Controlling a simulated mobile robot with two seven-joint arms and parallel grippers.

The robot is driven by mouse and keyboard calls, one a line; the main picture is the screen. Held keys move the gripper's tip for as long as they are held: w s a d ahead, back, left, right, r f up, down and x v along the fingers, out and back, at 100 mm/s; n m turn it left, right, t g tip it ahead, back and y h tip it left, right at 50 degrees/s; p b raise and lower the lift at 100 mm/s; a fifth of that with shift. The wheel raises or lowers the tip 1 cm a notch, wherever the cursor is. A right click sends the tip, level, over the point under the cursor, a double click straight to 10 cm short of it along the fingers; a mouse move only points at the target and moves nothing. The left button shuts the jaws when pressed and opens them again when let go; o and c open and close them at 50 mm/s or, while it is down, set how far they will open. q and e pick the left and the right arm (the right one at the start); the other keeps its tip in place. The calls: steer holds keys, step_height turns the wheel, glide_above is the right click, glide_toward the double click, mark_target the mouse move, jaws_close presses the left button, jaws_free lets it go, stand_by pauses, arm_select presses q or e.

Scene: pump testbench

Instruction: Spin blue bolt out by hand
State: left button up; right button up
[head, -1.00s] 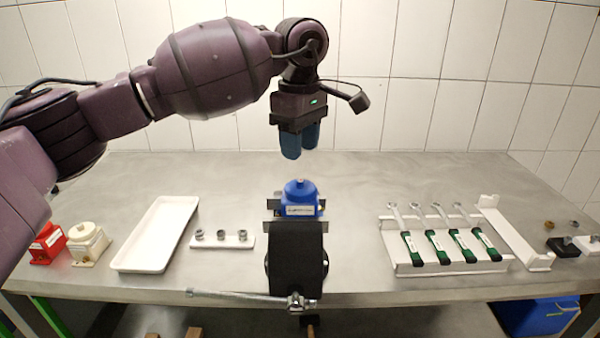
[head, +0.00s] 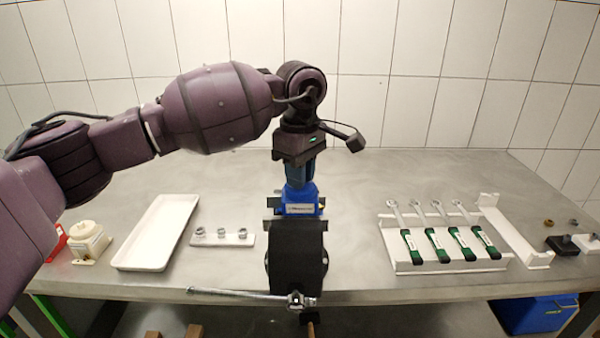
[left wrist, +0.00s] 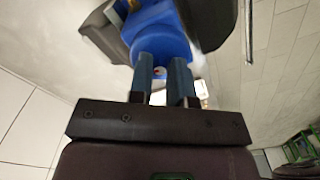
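The blue pump (head: 299,209) sits clamped in the dark vise (head: 296,255) at the front middle of the bench. It also shows in the left wrist view (left wrist: 158,38). My left gripper (head: 299,184) is directly above the pump, pointing down, with its blue fingertips at the pump's top. In the left wrist view the fingers stand apart, on either side of a small bolt head (left wrist: 160,71). I see a gap between them and no clear grip on the bolt. In the head view the bolt is hidden by the gripper. My right gripper is not in view.
A white tray (head: 147,262) and a white strip with several small nuts (head: 222,239) lie to the left. A cream pump (head: 88,243) stands further left. Several green-handled wrenches (head: 436,245) lie in a rack on the right. The vise handle (head: 240,296) juts out in front.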

arm_select(q)
jaws_close()
